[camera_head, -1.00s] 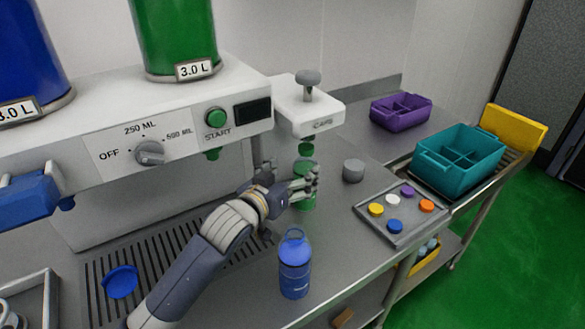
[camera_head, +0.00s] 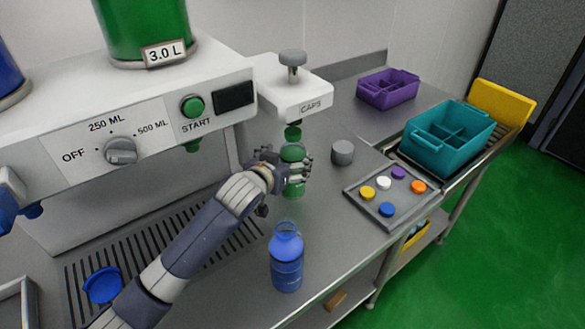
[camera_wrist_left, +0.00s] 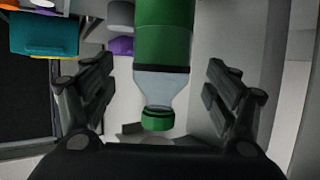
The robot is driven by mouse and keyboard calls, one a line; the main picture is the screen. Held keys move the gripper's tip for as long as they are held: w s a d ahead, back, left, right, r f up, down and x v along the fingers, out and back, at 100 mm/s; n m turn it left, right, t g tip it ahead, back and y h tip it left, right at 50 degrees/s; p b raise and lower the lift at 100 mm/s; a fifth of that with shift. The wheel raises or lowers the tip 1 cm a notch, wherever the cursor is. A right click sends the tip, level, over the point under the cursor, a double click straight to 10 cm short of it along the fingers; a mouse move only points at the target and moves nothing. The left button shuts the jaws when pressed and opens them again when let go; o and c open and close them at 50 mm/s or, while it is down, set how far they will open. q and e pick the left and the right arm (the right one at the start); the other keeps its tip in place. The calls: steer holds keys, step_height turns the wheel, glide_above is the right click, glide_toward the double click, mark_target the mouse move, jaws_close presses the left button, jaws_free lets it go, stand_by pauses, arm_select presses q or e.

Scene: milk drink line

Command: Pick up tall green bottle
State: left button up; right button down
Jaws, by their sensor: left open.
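The tall green bottle (camera_head: 293,184) stands upright on the steel counter below the caps unit, partly hidden by my gripper in the head view. My left gripper (camera_head: 289,172) is at the bottle, with its fingers on either side of it. In the left wrist view the bottle (camera_wrist_left: 164,50) shows upside down between the two open fingers of my gripper (camera_wrist_left: 160,95), with a gap on each side. Its clear neck and green cap (camera_wrist_left: 158,120) point down in that picture. My right gripper is not in view.
A blue bottle (camera_head: 287,262) stands at the counter's front edge. A grey cylinder (camera_head: 342,152) and a tray (camera_head: 371,208) of coloured caps are to the right. Teal (camera_head: 447,140) and purple (camera_head: 388,91) bins stand farther right. The white caps unit (camera_head: 291,90) overhangs the green bottle.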

arm_select(q)
steer(key=shift+w, duration=0.3)
steer(key=p+x, duration=0.1)
steer(key=x, duration=0.2)
steer(key=shift+f, duration=0.2)
steer(key=shift+w+d+f, duration=0.2)
steer(key=shift+w+f, duration=0.05)
steer(key=shift+w, duration=0.2)
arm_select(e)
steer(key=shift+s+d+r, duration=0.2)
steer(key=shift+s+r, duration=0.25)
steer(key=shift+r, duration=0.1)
arm_select(q)
steer(key=shift+c, duration=0.5)
steer(key=c, duration=1.4)
steer(key=shift+w, duration=0.1)
steer(key=shift+c, duration=0.5)
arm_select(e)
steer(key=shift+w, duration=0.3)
arm_select(q)
steer(key=shift+r, duration=0.1)
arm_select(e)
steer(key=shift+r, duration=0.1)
